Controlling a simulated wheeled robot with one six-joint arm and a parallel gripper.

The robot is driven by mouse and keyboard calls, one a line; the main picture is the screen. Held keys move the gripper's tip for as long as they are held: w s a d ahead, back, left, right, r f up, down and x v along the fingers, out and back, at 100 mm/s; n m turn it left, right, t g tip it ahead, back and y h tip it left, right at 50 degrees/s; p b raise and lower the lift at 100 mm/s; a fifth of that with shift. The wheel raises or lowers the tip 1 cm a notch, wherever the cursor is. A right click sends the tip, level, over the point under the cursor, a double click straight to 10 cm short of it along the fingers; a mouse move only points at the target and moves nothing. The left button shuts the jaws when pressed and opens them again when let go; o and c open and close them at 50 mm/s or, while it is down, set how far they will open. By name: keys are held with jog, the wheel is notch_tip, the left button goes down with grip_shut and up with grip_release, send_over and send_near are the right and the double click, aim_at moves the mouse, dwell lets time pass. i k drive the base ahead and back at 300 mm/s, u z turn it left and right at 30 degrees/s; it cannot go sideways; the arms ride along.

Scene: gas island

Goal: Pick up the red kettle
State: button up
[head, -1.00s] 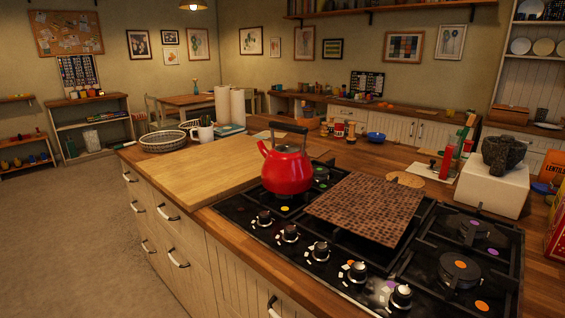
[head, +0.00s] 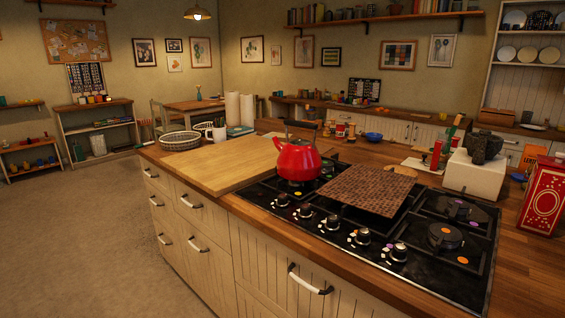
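The red kettle (head: 297,160) stands upright on the left rear part of the black gas hob (head: 440,268), which is set in the wooden island top. Its dark handle arches over the top and its spout points to the left. A wooden board (head: 215,163) lies just left of it and a brown checkered board (head: 367,189) lies on the hob to its right. My gripper is not in the head view.
A white block (head: 473,176) with a dark stone mortar (head: 484,147) stands at the right, near a red tin (head: 543,196). Baskets, a mug (head: 216,134) and paper rolls (head: 240,109) stand behind the wooden board. Open floor (head: 85,240) lies to the left.

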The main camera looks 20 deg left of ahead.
aim_at(299, 160)
jog(key=u, duration=2.1)
jog(key=i, duration=3.1)
jog(key=z, duration=3.05)
jog(key=i, duration=0.45)
jog(key=u, duration=0.1)
